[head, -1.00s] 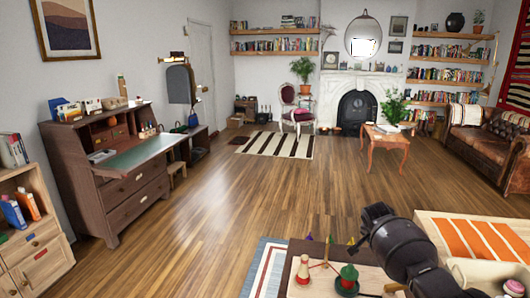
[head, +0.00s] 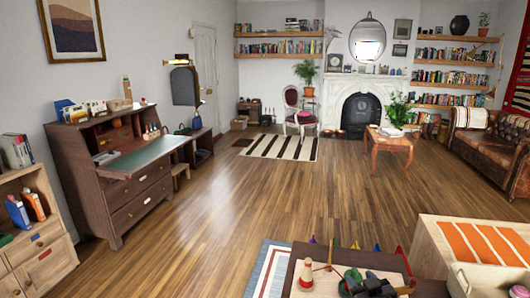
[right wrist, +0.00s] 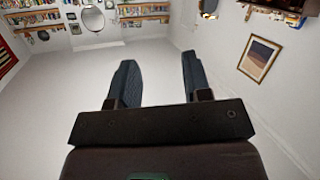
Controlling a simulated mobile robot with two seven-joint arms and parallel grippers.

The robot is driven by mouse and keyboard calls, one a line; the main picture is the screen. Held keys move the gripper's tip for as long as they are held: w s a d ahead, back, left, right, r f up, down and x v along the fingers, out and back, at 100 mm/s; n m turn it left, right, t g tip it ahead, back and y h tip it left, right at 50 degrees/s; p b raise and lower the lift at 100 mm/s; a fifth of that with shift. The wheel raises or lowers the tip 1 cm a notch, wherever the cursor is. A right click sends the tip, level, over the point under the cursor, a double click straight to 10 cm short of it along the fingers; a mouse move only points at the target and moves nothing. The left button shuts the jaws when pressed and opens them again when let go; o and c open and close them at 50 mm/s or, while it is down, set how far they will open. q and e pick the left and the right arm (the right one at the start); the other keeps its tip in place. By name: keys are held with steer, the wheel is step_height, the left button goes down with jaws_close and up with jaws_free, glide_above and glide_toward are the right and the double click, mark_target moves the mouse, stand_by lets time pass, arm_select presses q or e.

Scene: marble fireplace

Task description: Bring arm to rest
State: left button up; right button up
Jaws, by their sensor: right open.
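My right gripper (head: 372,284) shows as a small dark shape at the bottom edge of the head view, low over or in front of a small table; most of the arm is out of sight. In the right wrist view the right gripper (right wrist: 158,68) has its two dark fingers wide apart, with only the pale wall and ceiling between and beyond them. It holds nothing. My left gripper and arm are not in view.
A dark-edged table (head: 293,270) at the bottom holds a red-and-cream toy (head: 306,274) and a green piece (head: 352,274). A bench with an orange striped runner (head: 485,243) stands right of it. The wooden floor (head: 255,205) ahead is largely clear.

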steer(key=s+d+f+g, duration=0.1)
steer(key=s+f, duration=0.3)
steer(key=s, duration=0.5)
steer(key=s+d+f+m+g+h, duration=0.1)
steer(key=s+f, duration=0.4)
steer(key=s, duration=0.4)
steer(key=s+d+f+m+g, duration=0.1)
steer(key=s+f, duration=0.4)
steer(key=s, duration=0.5)
steer(key=shift+g+h, duration=0.3)
